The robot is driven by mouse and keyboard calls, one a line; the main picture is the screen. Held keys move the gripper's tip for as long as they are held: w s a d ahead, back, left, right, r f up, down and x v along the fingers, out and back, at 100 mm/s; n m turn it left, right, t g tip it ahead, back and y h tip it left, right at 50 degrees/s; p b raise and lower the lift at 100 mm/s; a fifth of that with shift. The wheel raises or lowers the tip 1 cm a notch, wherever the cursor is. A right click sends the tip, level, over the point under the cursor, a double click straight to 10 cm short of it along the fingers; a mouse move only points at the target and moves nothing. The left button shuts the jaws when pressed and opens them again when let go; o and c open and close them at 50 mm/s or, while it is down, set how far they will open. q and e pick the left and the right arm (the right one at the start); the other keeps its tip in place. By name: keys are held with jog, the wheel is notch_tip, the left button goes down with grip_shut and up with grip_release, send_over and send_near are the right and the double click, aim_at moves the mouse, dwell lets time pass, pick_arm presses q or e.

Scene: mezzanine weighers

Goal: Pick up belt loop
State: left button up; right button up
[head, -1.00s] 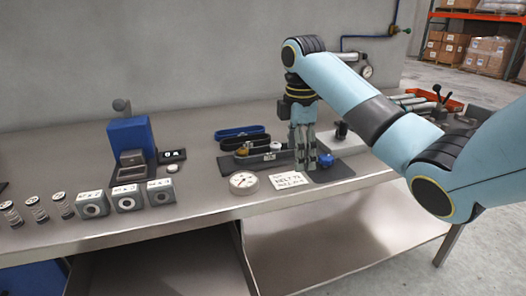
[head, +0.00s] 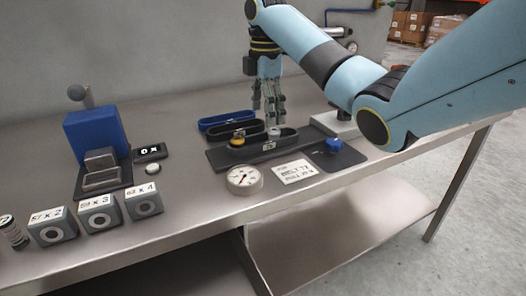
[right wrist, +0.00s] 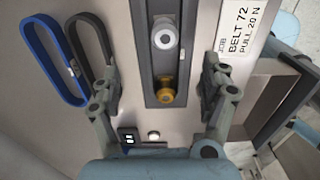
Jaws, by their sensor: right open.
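Two belt loops lie flat on the bench: a blue loop (head: 226,119) at the back and a black loop (head: 222,133) in front of it. In the right wrist view the blue loop (right wrist: 36,50) is at the far left, and the black loop (right wrist: 112,50) is beside it, partly behind my left-hand finger. My right gripper (head: 272,108) is open and empty above the long dark fixture. Its fingers (right wrist: 160,85) stand either side of the fixture in the wrist view. My left gripper is out of view.
The dark fixture (head: 222,160) carries a yellow pulley (head: 237,141) and a silver pulley (right wrist: 164,37). A dial gauge (head: 244,180), a card reading BELT 72 (head: 296,172) and a blue knob (head: 334,145) are in front. A blue scale (head: 97,135) and grey blocks (head: 98,214) stand left.

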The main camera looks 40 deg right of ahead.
aim_at(264, 134)
jog(key=shift+w+f, duration=0.1)
jog(key=shift+f, duration=0.65)
jog(key=shift+f+b, duration=0.15)
jog(key=shift+b, duration=0.15)
jog(key=f, duration=0.4)
jog(key=shift+s+a+f+b, duration=0.1)
jog(key=shift+s+a+b, duration=0.25)
jog(key=shift+a, duration=0.05)
jog(key=shift+f, duration=0.25)
jog(key=shift+c, duration=1.1)
jog(key=c, duration=1)
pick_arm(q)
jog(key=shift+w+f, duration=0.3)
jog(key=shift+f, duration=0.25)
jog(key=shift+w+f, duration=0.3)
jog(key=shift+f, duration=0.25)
pick_arm(e)
jog(key=shift+c, duration=0.2)
jog(key=shift+r, duration=0.15)
